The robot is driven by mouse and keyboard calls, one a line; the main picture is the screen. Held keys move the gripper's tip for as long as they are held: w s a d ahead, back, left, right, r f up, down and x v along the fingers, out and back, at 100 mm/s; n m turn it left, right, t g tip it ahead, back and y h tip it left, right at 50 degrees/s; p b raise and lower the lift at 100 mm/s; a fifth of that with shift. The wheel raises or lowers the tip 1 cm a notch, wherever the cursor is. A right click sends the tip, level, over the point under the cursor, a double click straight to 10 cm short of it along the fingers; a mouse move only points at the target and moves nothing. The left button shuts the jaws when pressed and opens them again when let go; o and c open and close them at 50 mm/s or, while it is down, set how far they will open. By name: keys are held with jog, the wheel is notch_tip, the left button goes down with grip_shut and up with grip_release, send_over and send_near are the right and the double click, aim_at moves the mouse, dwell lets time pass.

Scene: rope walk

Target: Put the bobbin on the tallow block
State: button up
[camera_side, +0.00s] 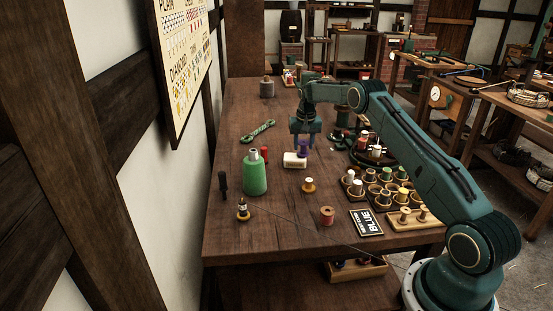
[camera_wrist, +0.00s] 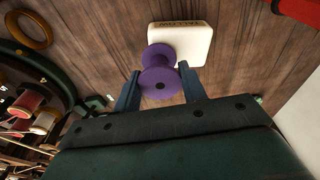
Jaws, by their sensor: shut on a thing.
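A purple bobbin (camera_side: 303,147) is between the fingers of my gripper (camera_side: 305,137), which is shut on it. In the wrist view the bobbin (camera_wrist: 158,74) sits between the two blue fingertips (camera_wrist: 160,85), with one flange toward the camera. The tallow block (camera_side: 292,161) is a cream, rounded slab lying on the table. In the wrist view the block (camera_wrist: 196,45) shows its lettering and lies just beyond the bobbin, partly covered by it. In the side view the bobbin appears over the block's right end. I cannot tell whether they touch.
A green bottle (camera_side: 255,175) and a small red spool (camera_side: 265,154) stand left of the block. A yellow-and-wood spool (camera_side: 308,186) and a reddish spool (camera_side: 327,215) stand nearer the front.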

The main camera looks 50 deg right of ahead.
aim_at(304, 144)
jog(key=shift+f, duration=0.35)
jog(key=o, duration=0.9)
jog(key=shift+o, duration=0.2)
jog(key=shift+r, duration=0.15)
notch_tip(304, 144, up, 12)
jog(key=s+a, duration=0.1)
jog(key=shift+a, duration=0.15)
jog(key=shift+s, duration=0.1)
